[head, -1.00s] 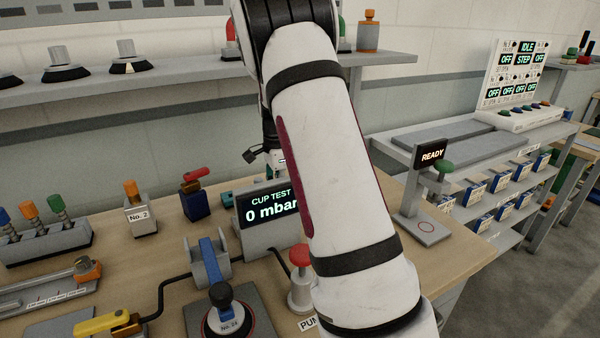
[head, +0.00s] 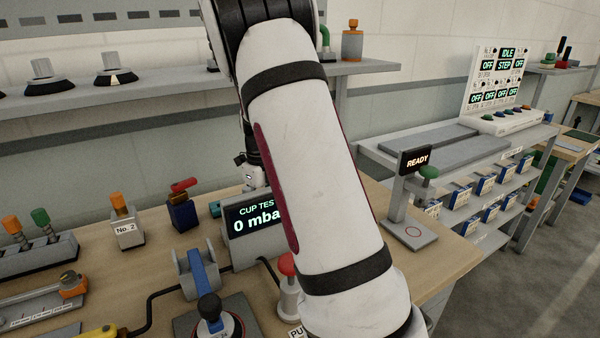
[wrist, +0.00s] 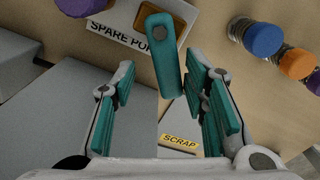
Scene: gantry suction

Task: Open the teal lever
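The teal lever (wrist: 165,58) shows in the wrist view as a flat bar with a rounded end and a dark grey pivot bolt. It stands out in front of my gripper (wrist: 159,62), which is open with a teal-padded finger on either side. The lever's near end lies in the gap between the fingers, and I see no contact. In the head view a small teal piece (head: 215,208) shows beside the cup test display, possibly the lever; my arm hides most of my gripper there.
A "SPARE PO..." label (wrist: 118,36) lies by the lever, and a "SCRAP" label (wrist: 180,143) below it. Blue (wrist: 263,38) and orange (wrist: 297,63) knobs stand at right. The cup test display (head: 250,232), red-handled valve (head: 183,210) and red button (head: 287,263) crowd the bench.

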